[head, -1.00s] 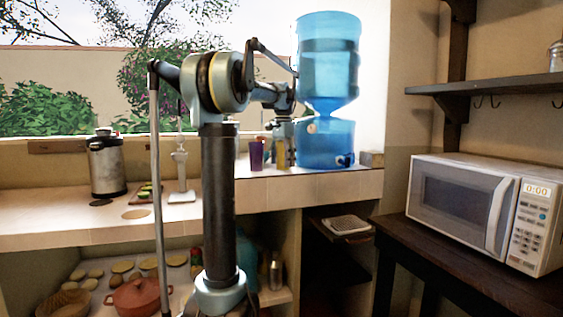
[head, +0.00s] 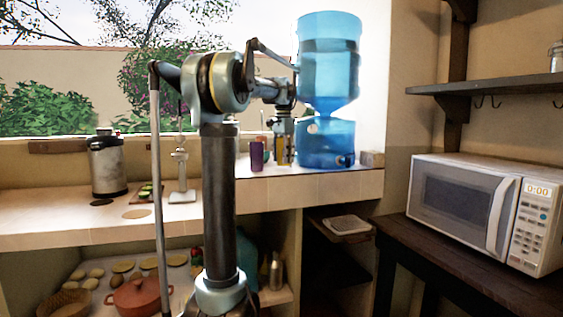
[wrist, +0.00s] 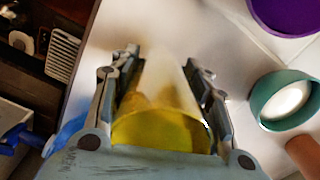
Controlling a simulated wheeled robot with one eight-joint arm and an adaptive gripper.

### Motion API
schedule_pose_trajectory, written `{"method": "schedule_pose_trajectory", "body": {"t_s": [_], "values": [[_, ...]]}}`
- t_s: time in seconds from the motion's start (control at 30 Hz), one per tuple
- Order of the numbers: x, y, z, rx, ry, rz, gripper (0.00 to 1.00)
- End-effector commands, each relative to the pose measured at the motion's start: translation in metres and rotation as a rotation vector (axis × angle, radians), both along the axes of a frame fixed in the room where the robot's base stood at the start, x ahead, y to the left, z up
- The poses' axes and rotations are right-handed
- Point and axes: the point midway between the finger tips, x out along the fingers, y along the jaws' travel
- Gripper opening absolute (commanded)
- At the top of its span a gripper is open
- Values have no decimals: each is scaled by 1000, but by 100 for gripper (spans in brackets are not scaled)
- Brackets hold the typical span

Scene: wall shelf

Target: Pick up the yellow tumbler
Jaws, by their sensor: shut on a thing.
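The yellow tumbler (wrist: 160,130) stands between my gripper's two fingers in the wrist view, its round rim towards the camera. My gripper (wrist: 163,75) is shut on it, with one finger on each side. In the head view my gripper (head: 281,145) is at the counter beside the blue water dispenser, and the yellow tumbler (head: 280,155) shows as a narrow yellow strip, partly hidden by the gripper. I cannot tell whether its base touches the counter.
A purple cup (head: 257,156) stands just left of the tumbler. A teal cup (wrist: 258,102) with a pale inside is also close by. The blue water dispenser (head: 327,143) is close on the right. A microwave (head: 486,210) stands on the dark table.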

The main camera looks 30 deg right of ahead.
Motion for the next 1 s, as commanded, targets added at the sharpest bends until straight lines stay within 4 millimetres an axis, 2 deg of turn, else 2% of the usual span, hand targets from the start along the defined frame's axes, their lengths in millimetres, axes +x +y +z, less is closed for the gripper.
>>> {"method": "schedule_pose_trajectory", "body": {"t_s": [0.6,1.0], "values": [[0,0,56,0,0,0,13],[0,0,78,0,0,0,13]]}}
